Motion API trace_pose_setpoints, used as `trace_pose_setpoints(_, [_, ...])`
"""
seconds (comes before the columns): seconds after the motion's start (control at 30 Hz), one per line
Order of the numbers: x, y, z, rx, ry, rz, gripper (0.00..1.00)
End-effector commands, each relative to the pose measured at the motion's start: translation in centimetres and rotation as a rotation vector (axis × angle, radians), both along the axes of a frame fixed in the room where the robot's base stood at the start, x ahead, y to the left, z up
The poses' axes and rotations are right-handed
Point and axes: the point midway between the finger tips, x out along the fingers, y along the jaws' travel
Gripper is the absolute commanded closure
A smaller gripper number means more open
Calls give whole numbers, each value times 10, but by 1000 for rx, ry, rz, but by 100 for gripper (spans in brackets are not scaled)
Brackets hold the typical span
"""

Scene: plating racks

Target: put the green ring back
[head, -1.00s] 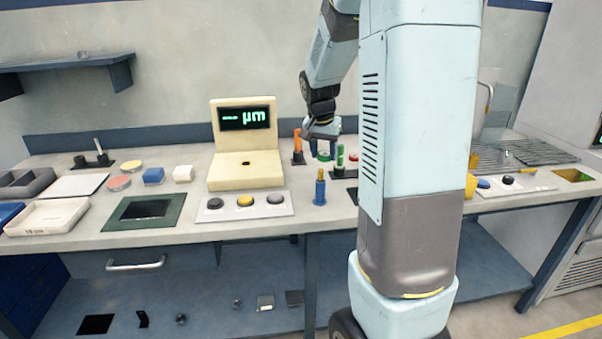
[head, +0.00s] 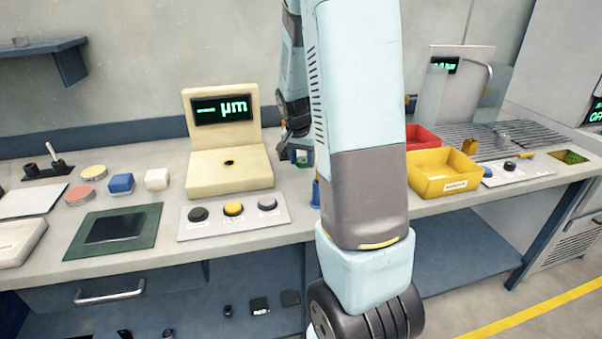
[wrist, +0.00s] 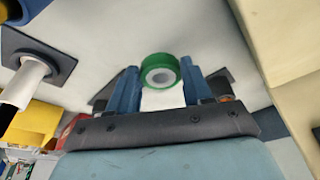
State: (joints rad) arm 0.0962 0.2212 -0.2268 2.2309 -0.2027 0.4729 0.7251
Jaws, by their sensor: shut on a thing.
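The green ring (wrist: 160,57) is held between the blue fingers of my gripper (wrist: 158,76) in the wrist view, with a pale centre showing through it. My gripper is shut on it, and the ring appears clear of the bench surface behind. In the head view my gripper (head: 300,152) is beside the right side of the cream gauge (head: 232,172), mostly hidden by my arm. A dark square base (wrist: 45,52) with a white post (wrist: 28,76) stands left of the gripper in the wrist view. A dark plate shows partly behind the fingers.
A yellow bin (head: 446,184) and a red bin (head: 424,138) stand right of my arm. A panel with three buttons (head: 234,220) lies in front of the gauge. A green-framed plate (head: 72,243) lies left of it. My arm hides part of the bench.

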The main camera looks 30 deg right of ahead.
Motion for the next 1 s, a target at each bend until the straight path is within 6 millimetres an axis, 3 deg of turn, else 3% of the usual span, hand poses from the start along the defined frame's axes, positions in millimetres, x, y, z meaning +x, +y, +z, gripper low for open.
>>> trace_pose_setpoints(0.5, [1,4,-49,-1,1,8,75])
trace_pose_setpoints(0.87, [1,4,-53,-1,-1,7,75])
trace_pose_setpoints(0.9, [1,4,-53,-1,-1,7,48])
trace_pose_setpoints(1.0, [1,4,-53,-1,-1,7,39])
